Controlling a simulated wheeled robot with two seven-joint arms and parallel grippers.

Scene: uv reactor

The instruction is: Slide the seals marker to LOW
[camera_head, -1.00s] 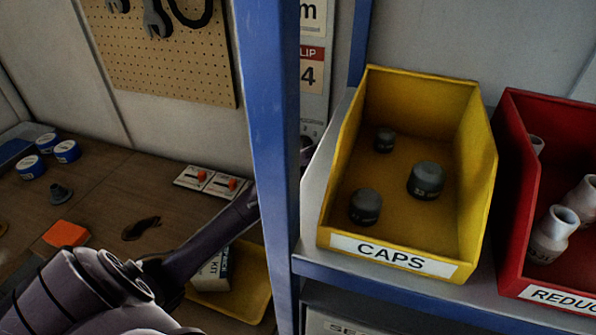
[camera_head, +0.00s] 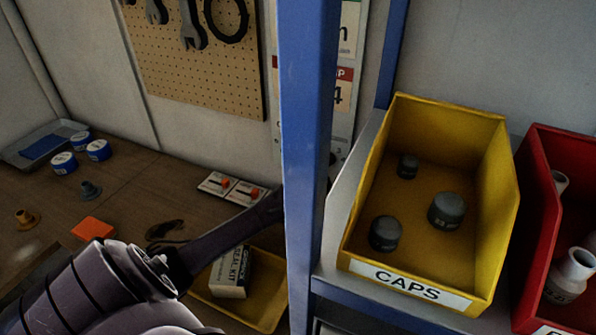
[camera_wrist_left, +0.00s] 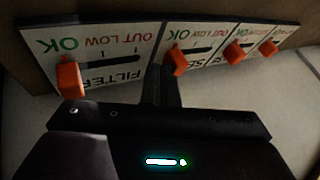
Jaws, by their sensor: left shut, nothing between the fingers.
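The seals panel (camera_wrist_left: 205,45) is a white card with the words OK, LOW and OUT and a dark slot, in the left wrist view. Its orange seals marker (camera_wrist_left: 177,60) sits at the slot's left end, by OK. My left gripper (camera_wrist_left: 163,82) is shut and empty, with its fingertips just left of the seals marker. I cannot tell whether they touch it. In the head view my left forearm runs right towards the blue post, which hides the gripper and the seals panel. My right gripper is not in view.
The filter panel (camera_wrist_left: 110,55) with its orange marker (camera_wrist_left: 71,78) is left of the seals panel; more marker panels lie right. A yellow tray (camera_head: 262,312) holds a seal kit box (camera_head: 231,272).

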